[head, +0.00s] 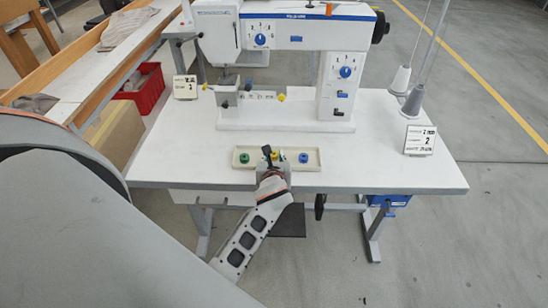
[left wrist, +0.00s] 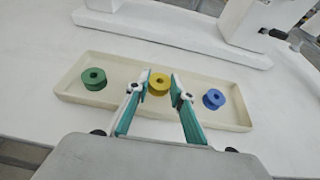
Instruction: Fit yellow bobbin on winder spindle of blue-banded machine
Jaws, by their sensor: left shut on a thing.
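The yellow bobbin (left wrist: 159,84) is at the middle of the shallow cream tray (left wrist: 72,91), between my left gripper's fingertips (left wrist: 157,88). My left gripper is shut on it, and it appears still down in the tray. In the head view my left gripper (head: 271,155) reaches over the tray's front edge and partly hides the yellow bobbin (head: 275,156). The blue-banded sewing machine (head: 310,60) stands behind the tray on the white table. I cannot clearly make out its winder spindle. My right gripper is not in view.
A green bobbin (left wrist: 94,79) and a blue bobbin (left wrist: 213,99) lie at the tray's left and right. White label cards (head: 185,87) (head: 420,140) stand on the table. The front right tabletop is clear.

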